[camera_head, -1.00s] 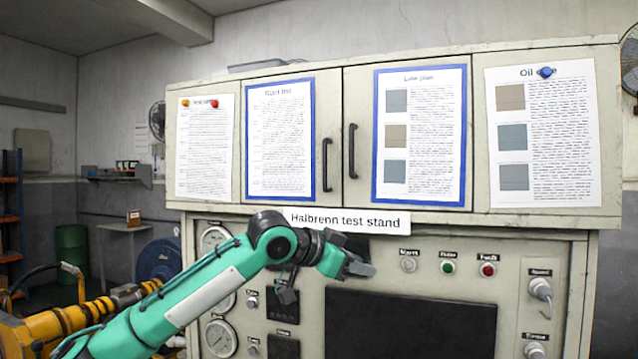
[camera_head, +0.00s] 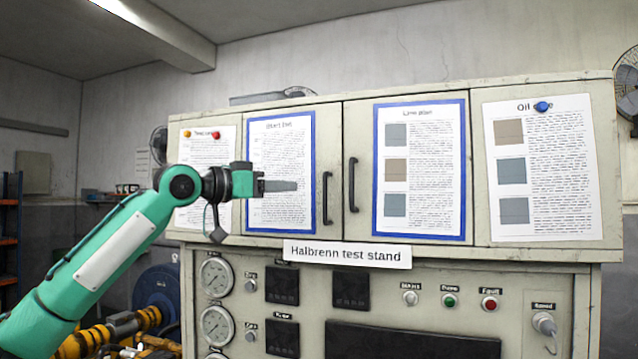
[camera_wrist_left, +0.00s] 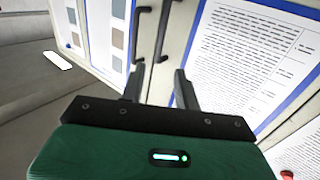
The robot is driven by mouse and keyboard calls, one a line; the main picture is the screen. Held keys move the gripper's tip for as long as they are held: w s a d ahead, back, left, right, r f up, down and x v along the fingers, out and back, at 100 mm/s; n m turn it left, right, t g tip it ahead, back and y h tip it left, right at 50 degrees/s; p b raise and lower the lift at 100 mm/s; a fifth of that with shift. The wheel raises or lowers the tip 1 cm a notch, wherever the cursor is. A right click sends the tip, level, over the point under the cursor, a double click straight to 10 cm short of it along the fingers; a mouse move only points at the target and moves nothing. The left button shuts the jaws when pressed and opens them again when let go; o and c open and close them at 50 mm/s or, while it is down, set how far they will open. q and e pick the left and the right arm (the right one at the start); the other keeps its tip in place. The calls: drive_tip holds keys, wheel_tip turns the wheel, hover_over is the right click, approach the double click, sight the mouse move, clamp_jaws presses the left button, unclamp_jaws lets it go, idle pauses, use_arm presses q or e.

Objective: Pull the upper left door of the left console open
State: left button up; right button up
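The upper left door (camera_head: 278,240) is shut flush in the cream console and carries a blue-framed text sheet (camera_head: 280,205). Its black vertical handle (camera_head: 327,198) is on the door's right edge; it also shows in the left wrist view (camera_wrist_left: 166,30), beyond the fingers. My left gripper (camera_head: 290,186) is in front of this door, left of the handle and apart from it. In the left wrist view my left gripper (camera_wrist_left: 159,84) has its two fingers spread with nothing between them. My right gripper is not in view.
The neighbouring door's handle (camera_head: 352,184) stands close to the right of the left door's handle. A name plate (camera_head: 347,254) sits below the doors, above gauges (camera_head: 216,277) and knobs. An orange-yellow machine (camera_head: 110,330) stands at lower left.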

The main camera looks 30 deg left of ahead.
sight(319, 187)
use_arm(q)
drive_tip(key=p+x, duration=0.3)
drive_tip(key=x, duration=0.6)
drive_tip(key=shift+w+d+r+p, duration=0.1)
drive_tip(key=shift+p, duration=0.2)
drive_tip(key=shift+w+d, duration=0.1)
drive_tip(key=shift+w, duration=0.25)
clamp_jaws()
